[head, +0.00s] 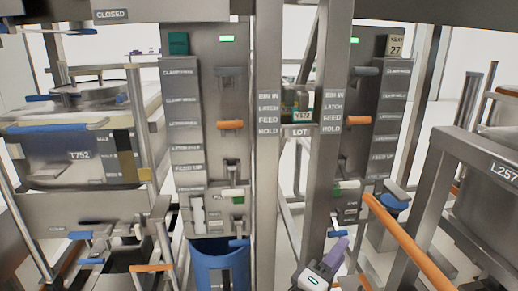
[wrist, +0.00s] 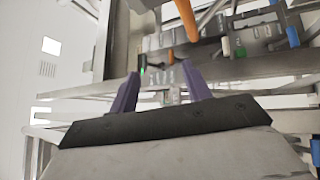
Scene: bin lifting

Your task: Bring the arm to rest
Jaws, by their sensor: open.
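My gripper (head: 333,258) shows at the lower middle right of the head view, low in front of the right machine panel. Its purple fingers stand apart with nothing between them. In the wrist view my gripper (wrist: 160,92) points its two purple fingers toward the metal frame, and the gap between them is empty. It appears clear of the panel and the orange bar, though the exact distance is hard to judge.
An orange bar (head: 408,238) on a metal frame lies right of my gripper. A blue bin (head: 220,268) stands at the lower left. The left panel (head: 232,70) and right panel (head: 375,70) carry labels and handles.

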